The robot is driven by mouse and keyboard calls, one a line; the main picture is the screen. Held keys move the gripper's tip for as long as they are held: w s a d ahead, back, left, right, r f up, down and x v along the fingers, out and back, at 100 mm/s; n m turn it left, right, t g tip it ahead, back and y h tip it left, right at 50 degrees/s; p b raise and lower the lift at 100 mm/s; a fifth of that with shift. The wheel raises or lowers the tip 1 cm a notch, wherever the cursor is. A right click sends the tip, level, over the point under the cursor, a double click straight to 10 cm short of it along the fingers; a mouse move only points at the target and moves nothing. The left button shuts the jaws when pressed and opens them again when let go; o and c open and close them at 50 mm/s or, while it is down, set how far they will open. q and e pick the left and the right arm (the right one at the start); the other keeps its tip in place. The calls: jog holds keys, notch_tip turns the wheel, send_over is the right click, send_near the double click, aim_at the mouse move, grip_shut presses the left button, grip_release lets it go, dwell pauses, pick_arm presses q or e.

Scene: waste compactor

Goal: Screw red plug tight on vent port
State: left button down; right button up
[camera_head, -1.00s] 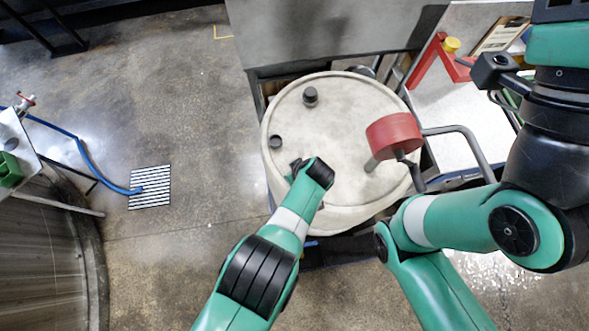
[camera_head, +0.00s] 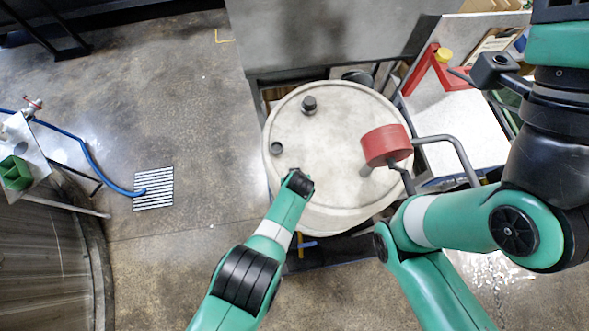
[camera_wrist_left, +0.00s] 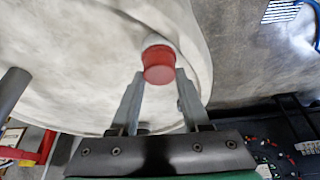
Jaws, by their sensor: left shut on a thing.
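In the left wrist view, the red plug (camera_wrist_left: 159,66) sits between the fingertips of my left gripper (camera_wrist_left: 158,82), which is shut on it. A pale, whitish part shows just beyond the red body; I cannot tell whether it belongs to the plug or to something behind it. In the head view, my left wrist is over the near-left part of the white drum's lid (camera_head: 335,125), and hides its fingers and the plug. A small dark port (camera_head: 276,148) is at the lid's left edge, beyond the wrist. I cannot tell whether it is the vent port. My right gripper is not in view.
A black cap (camera_head: 309,104) stands on the lid's far side. A large red cylinder (camera_head: 386,145) rises above its right side, near a grey bent rail (camera_head: 455,142). A red stand (camera_head: 438,72) is at the back right. Open floor lies to the left.

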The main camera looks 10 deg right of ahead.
pick_arm(q)
jog(key=shift+a+r+m+p, duration=0.1)
jog(key=shift+m+p, duration=0.35)
jog(key=shift+m, duration=0.05)
jog(key=shift+m+h, duration=0.5)
jog(key=shift+m, duration=0.2)
jog(key=m+h, duration=0.1)
jog(key=m, duration=0.1)
jog(key=shift+m+g, duration=0.3)
jog(key=shift+m, duration=0.1)
